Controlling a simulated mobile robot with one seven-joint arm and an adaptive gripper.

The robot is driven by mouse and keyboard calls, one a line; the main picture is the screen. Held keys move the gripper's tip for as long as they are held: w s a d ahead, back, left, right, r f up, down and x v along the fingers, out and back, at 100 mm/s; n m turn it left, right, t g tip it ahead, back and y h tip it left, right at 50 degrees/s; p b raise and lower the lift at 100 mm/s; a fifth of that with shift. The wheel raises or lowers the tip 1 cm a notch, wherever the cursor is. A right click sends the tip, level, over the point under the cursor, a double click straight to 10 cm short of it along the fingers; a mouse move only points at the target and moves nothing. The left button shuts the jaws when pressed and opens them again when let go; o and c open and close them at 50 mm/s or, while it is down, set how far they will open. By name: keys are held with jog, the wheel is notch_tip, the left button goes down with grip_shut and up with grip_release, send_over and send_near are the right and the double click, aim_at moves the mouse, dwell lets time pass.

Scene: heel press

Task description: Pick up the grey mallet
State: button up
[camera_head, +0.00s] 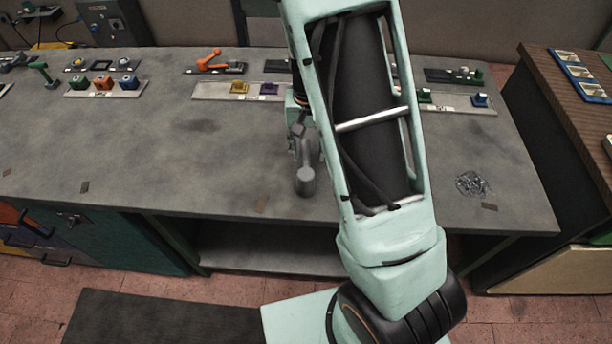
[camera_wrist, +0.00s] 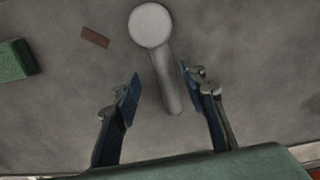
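The grey mallet (camera_wrist: 151,26) has a pale round head and a plain grey handle. In the wrist view its head is at the top centre and its handle runs down between my fingers. In the head view the mallet (camera_head: 306,181) is at the front middle of the grey workbench, head toward the front edge. My gripper (camera_wrist: 160,80) is open, with one finger on each side of the handle and visible gaps to it. In the head view my gripper (camera_head: 304,132) is partly hidden by my arm.
The workbench (camera_head: 130,165) is mostly clear at left. Along its back lie a holder with orange and blue items (camera_head: 103,86), an orange-handled tool (camera_head: 213,62) and a rail with yellow and purple items (camera_head: 240,90). A wire tangle (camera_head: 471,184) lies at right.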

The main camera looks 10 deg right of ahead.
aim_at(306, 159)
jog(key=shift+w+a+f, duration=0.1)
jog(key=shift+w+f, duration=0.05)
jog(key=shift+f, duration=1.25)
jog(key=shift+w+a+f, duration=0.1)
jog(key=shift+w+f, duration=0.05)
jog(key=shift+f, duration=1.2)
jog(key=shift+c, duration=0.6)
grip_shut()
